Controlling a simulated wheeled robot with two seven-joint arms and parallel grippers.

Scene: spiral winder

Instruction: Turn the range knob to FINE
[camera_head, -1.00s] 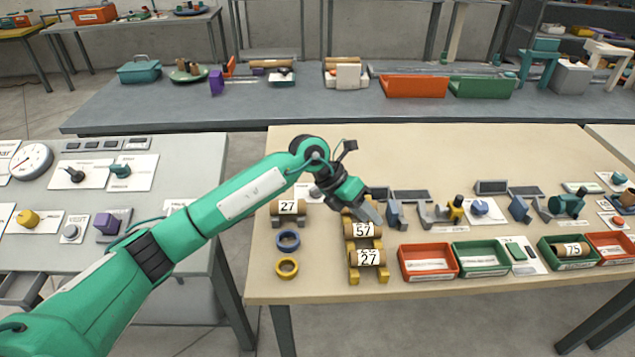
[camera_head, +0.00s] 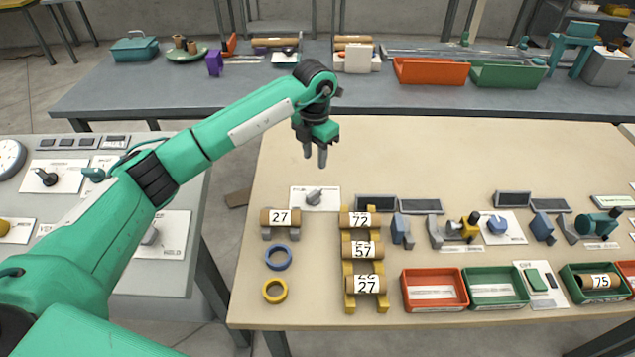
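A grey knob (camera_head: 314,197) sits on a white plate near the table's left back part; its label is too small to read, so I cannot tell whether it is the range knob. My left gripper (camera_head: 315,162) hangs above the table, fingers pointing down, just above the knob in the picture and apart from it. Its two fingers stand a little apart with nothing between them. A blue knob on a white plate (camera_head: 497,224) stands farther right, and a black knob (camera_head: 46,177) is on the left bench. No FINE marking is legible. My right gripper is not in view.
Numbered cardboard rolls lie on a yellow rack (camera_head: 349,268) and a grey stand (camera_head: 266,233). Blue (camera_head: 278,248) and yellow rings lie in front. Red (camera_head: 435,304) and green trays (camera_head: 497,302) line the front edge. The table's back strip is clear.

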